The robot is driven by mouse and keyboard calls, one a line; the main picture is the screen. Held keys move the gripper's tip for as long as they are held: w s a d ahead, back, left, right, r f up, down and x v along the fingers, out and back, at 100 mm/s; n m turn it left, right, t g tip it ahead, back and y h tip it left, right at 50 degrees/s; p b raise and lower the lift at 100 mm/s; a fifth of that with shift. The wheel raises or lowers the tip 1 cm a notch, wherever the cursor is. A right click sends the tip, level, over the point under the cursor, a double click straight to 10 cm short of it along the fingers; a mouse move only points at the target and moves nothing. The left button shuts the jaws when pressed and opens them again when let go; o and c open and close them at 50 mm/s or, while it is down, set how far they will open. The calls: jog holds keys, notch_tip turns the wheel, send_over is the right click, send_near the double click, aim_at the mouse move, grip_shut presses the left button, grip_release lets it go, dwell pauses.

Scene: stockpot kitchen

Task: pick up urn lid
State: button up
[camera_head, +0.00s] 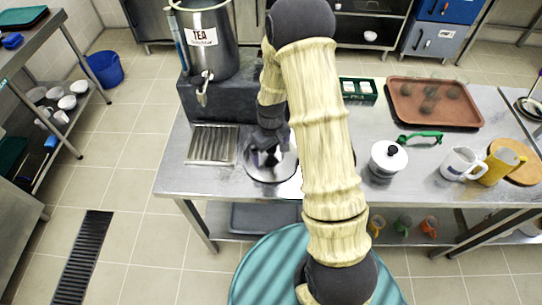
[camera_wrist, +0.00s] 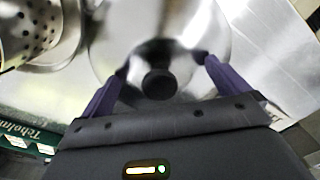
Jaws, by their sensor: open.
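The urn lid is a shiny round steel disc (camera_head: 262,176) with a black knob, lying on the steel table in front of the urn. In the wrist view the lid (camera_wrist: 160,25) fills the upper middle, and its black knob (camera_wrist: 159,84) sits between my fingers. My gripper (camera_head: 268,155) points down over the lid, partly hidden by its own arm in the head view. In the wrist view my gripper (camera_wrist: 165,66) is open, its purple fingers on either side of the knob. Whether the fingers touch the lid cannot be told.
The tea urn (camera_head: 210,50) stands on a dark plinth (camera_head: 235,100) behind the lid. A ribbed drip tray (camera_head: 212,145) lies to the left. A small white pot (camera_head: 388,160), a white mug (camera_head: 458,165), a yellow mug (camera_head: 498,166) and a brown tray (camera_head: 433,121) stand to the right.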

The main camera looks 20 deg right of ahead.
dwell(0.3)
jog(key=shift+s, duration=0.1)
jog(key=c, duration=2.1)
jog(key=shift+r, duration=0.35)
notch_tip(320, 180, up, 9)
jog(key=shift+r+b, duration=0.2)
jog(key=shift+b, duration=0.45)
jog(key=shift+f, duration=0.1)
